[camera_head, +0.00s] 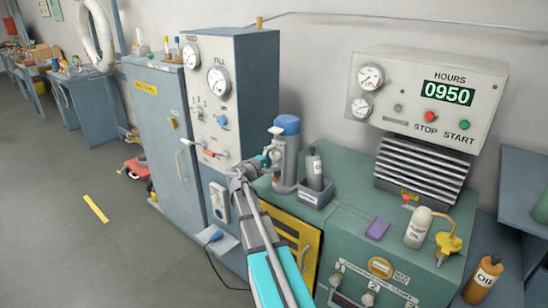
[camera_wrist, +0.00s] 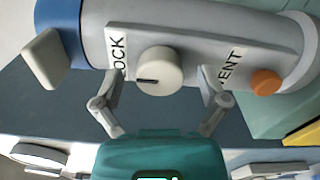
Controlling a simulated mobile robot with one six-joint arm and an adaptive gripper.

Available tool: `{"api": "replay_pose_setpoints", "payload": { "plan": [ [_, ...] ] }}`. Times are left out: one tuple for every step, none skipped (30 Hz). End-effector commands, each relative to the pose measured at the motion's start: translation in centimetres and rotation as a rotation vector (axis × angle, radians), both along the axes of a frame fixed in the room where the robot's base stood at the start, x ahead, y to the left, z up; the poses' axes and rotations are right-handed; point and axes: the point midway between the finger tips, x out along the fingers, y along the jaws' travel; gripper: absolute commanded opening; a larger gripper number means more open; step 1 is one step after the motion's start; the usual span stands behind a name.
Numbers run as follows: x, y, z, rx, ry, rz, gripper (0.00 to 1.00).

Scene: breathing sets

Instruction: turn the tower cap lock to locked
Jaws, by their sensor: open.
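The tower (camera_head: 287,160) is a grey upright cylinder with a blue cap (camera_head: 287,124) on the green cabinet; in the wrist view it lies sideways, with the blue cap (camera_wrist: 58,30) at the left. A cream round knob (camera_wrist: 160,66) with a dark mark pointing left sits on its plate. A partly hidden label ending in "OCK" (camera_wrist: 117,48) is left of the knob, and one ending in "ENT" (camera_wrist: 231,64) is right. My gripper (camera_wrist: 160,84) is open and empty, one finger on each side of the knob, with no clear contact. It also shows beside the tower (camera_head: 264,160).
An orange button (camera_wrist: 266,82) and a pale block (camera_wrist: 45,58) stick out from the tower. A dark tray (camera_head: 316,194) with a grey bottle stands right of it. A tall blue-grey gauge cabinet (camera_head: 250,90) rises close on the left. An oil bottle (camera_head: 418,228) stands farther right.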

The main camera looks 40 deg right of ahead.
Motion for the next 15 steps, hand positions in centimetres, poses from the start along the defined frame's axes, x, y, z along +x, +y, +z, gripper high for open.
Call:
{"api": "replay_pose_setpoints", "payload": {
  "plan": [
    [-0.1,0.3,0.0,0.0,0.0,0.001,0.93],
    [-0.2,0.6,0.0,0.0,0.0,0.001,0.93],
    [-0.3,0.9,0.0,0.0,0.0,0.001,0.93],
    [-0.4,1.2,0.0,0.0,0.0,0.001,0.93],
    [-0.5,1.5,0.0,0.0,0.0,0.001,0.93],
    [-0.7,2.0,0.0,0.0,0.0,0.002,0.93],
    [-0.8,2.4,0.0,0.0,0.0,0.002,0.93],
    [-0.9,2.8,0.0,0.0,0.0,0.002,0.93],
    [-1.1,3.3,0.0,0.0,0.0,0.002,0.93],
    [-1.2,3.8,0.0,0.0,0.0,0.002,0.93],
    [-1.3,4.3,0.0,0.0,0.0,0.002,0.93],
    [-1.5,4.9,0.0,0.001,0.0,0.003,0.93],
    [-1.7,5.4,0.0,0.001,0.0,0.003,0.93],
    [-1.8,5.8,0.0,0.0,0.0,0.002,0.93],
    [-2.0,6.5,0.0,0.0,0.0,0.002,0.93]
  ]
}}
